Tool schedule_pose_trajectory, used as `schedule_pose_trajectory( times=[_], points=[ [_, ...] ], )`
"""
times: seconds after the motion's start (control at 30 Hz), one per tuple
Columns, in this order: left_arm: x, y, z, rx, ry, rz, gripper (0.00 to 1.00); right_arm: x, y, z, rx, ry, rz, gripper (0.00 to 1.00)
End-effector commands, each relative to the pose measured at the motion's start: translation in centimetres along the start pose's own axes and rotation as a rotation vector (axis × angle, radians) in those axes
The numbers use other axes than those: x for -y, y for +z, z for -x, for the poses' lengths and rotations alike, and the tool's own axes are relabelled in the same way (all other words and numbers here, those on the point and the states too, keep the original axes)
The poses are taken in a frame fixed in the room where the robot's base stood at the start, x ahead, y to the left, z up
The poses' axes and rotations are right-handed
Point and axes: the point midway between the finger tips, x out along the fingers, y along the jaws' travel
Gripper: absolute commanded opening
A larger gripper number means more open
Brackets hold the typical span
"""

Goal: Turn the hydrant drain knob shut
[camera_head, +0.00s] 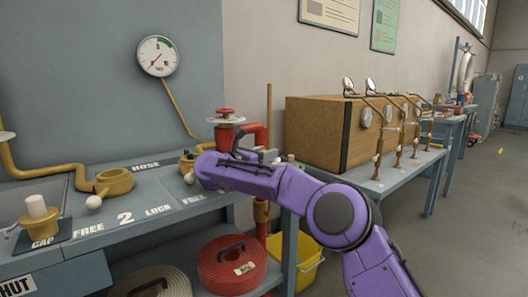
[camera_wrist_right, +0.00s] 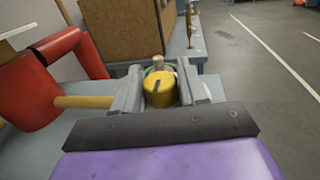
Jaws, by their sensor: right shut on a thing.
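The red hydrant (camera_head: 222,138) with a red handwheel on top stands at the right end of the grey bench. Its red body (camera_wrist_right: 28,90) fills the left of the right wrist view. A brass tube (camera_wrist_right: 82,102) runs from it towards a yellow drain knob (camera_wrist_right: 160,92) with a dark mark on top. My right gripper (camera_wrist_right: 158,88) has one finger on each side of the knob and is shut on it. In the head view my right gripper (camera_head: 248,155) is in front of the hydrant, and the knob is hidden there. My left gripper is not in view.
A wooden cabinet (camera_head: 312,130) with brass fittings stands on a table to the right. Brass fittings and a cap (camera_head: 40,222) sit on the bench at left. A red coiled hose (camera_head: 232,264) and a yellow bucket (camera_head: 305,262) are below. Open floor lies at right.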

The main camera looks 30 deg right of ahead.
Motion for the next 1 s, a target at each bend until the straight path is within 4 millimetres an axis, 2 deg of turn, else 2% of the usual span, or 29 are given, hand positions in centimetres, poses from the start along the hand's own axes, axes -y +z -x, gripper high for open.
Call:
schedule_pose_trajectory(
  times=[0.3,0.33,0.37,0.7,0.77,0.87,1.0],
  points=[
    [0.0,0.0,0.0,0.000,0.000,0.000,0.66,0.0,-0.2,0.0,-0.003,-0.002,0.002,0.12],
    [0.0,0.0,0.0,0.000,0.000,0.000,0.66,0.0,-0.2,0.0,-0.003,-0.002,0.002,0.52],
    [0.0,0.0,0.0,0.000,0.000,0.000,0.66,0.0,-0.2,0.0,-0.002,-0.002,0.002,0.62],
    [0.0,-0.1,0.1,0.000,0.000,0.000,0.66,0.0,0.4,0.0,0.000,-0.001,0.000,0.62],
    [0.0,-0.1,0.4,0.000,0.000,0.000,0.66,0.0,1.3,0.0,0.000,-0.001,-0.001,0.62],
    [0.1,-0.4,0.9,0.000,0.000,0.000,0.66,0.0,3.7,0.0,0.000,-0.002,-0.003,0.62],
    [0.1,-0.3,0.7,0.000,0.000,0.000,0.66,2.0,6.7,2.1,0.002,0.001,-0.004,0.62]
  ],
)
